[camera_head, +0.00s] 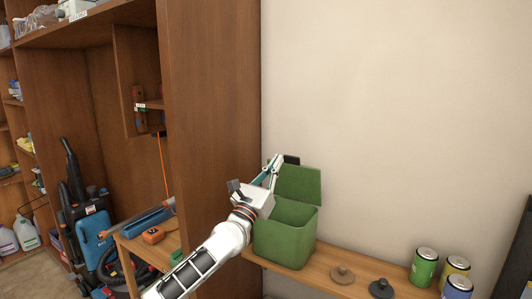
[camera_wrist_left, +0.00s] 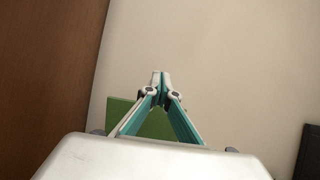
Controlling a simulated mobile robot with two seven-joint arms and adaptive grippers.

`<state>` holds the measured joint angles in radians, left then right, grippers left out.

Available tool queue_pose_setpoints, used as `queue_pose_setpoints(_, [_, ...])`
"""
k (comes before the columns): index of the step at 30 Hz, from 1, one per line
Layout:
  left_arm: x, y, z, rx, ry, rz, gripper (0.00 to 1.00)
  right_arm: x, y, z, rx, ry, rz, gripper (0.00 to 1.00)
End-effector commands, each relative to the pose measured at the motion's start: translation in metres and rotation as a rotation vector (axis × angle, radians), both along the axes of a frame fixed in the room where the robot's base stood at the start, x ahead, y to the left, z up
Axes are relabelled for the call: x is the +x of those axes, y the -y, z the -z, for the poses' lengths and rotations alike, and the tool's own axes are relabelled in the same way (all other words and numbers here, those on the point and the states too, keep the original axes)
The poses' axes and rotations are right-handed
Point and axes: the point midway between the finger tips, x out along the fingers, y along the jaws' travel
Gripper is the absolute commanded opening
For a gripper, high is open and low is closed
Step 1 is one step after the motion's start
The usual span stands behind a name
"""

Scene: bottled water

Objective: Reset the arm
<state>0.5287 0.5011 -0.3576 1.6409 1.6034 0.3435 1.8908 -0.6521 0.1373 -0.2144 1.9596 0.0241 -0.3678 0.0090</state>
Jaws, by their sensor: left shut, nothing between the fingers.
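My left arm comes in from the bottom of the head view. Its gripper (camera_head: 277,160) is raised above the back left of a green bin. The fingers are shut and hold nothing; in the left wrist view the two fingertips (camera_wrist_left: 160,76) meet against the plain wall. The green bin (camera_head: 285,243) stands on a wooden shelf with its lid (camera_head: 299,184) up and its top open. Part of the green shows behind the fingers in the left wrist view (camera_wrist_left: 152,122). My right gripper is in neither view.
A tall wooden panel (camera_head: 210,110) stands left of the bin. A blue vacuum cleaner (camera_head: 95,240) is farther left. The wall area above the cans is clear.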

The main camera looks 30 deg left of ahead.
Motion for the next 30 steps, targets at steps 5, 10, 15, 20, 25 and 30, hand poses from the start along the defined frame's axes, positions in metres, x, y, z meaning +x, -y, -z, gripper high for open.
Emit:
queue_pose_setpoints(5, [-0.026,-0.003,-0.016,0.000,-0.001,0.000,0.00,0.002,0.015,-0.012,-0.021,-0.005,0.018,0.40])
queue_pose_setpoints(10, [-0.037,-0.003,-0.021,0.000,-0.001,0.000,0.00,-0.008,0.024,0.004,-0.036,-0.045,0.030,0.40])
queue_pose_setpoints(15, [-0.040,-0.004,-0.021,0.002,-0.001,-0.002,0.00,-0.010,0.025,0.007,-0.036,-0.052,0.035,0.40])
queue_pose_setpoints(20, [-0.046,0.009,0.006,0.128,-0.015,-0.042,0.00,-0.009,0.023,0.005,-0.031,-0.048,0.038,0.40])
queue_pose_setpoints(25, [-0.074,0.049,0.092,0.582,-0.039,-0.168,0.00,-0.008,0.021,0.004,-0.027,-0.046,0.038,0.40])
queue_pose_setpoints(30, [-0.117,0.088,0.195,1.147,-0.043,-0.274,0.00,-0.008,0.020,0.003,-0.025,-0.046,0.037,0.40])
